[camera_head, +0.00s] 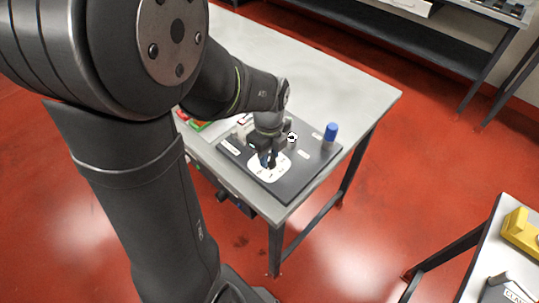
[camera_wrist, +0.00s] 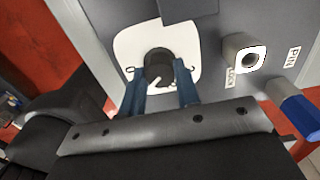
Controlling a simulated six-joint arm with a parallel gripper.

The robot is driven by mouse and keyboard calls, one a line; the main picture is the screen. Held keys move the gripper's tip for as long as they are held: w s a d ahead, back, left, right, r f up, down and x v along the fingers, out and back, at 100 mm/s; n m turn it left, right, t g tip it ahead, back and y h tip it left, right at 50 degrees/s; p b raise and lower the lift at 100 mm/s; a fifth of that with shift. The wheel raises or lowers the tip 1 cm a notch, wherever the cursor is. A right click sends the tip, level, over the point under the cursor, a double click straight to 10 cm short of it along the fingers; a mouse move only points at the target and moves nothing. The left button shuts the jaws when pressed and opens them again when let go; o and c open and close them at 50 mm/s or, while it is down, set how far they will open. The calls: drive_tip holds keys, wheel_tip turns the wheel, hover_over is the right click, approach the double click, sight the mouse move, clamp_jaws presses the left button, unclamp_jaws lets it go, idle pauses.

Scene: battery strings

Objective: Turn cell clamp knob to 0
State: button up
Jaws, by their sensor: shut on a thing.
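The clamp knob is a dark round knob (camera_wrist: 158,68) with a light mark, on a white dial plate (camera_wrist: 127,45). In the head view the white dial plate (camera_head: 264,172) lies at the front of a dark board (camera_head: 283,188) on the table. My gripper (camera_wrist: 160,84) has its two blue fingers on either side of the knob and is shut on it. In the head view my gripper (camera_head: 268,160) points down over the dial plate and hides most of the knob. The dial's numbers are too small or hidden to read.
A blue cylinder (camera_head: 331,131) stands on the board's right side; it also shows in the wrist view (camera_wrist: 297,108). A white-faced round socket (camera_wrist: 249,57) sits right of the dial, near "LOCK" and "PIN" labels. The grey table (camera_head: 340,88) is clear behind the board.

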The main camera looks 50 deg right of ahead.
sight(269, 157)
drive_tip(key=m, duration=0.5)
drive_tip(key=shift+m, duration=1.1)
drive_tip(key=o, duration=0.8)
drive_tip(key=shift+o, duration=0.2)
drive_tip(key=shift+r, duration=0.15)
drive_tip(key=shift+r, duration=1.65)
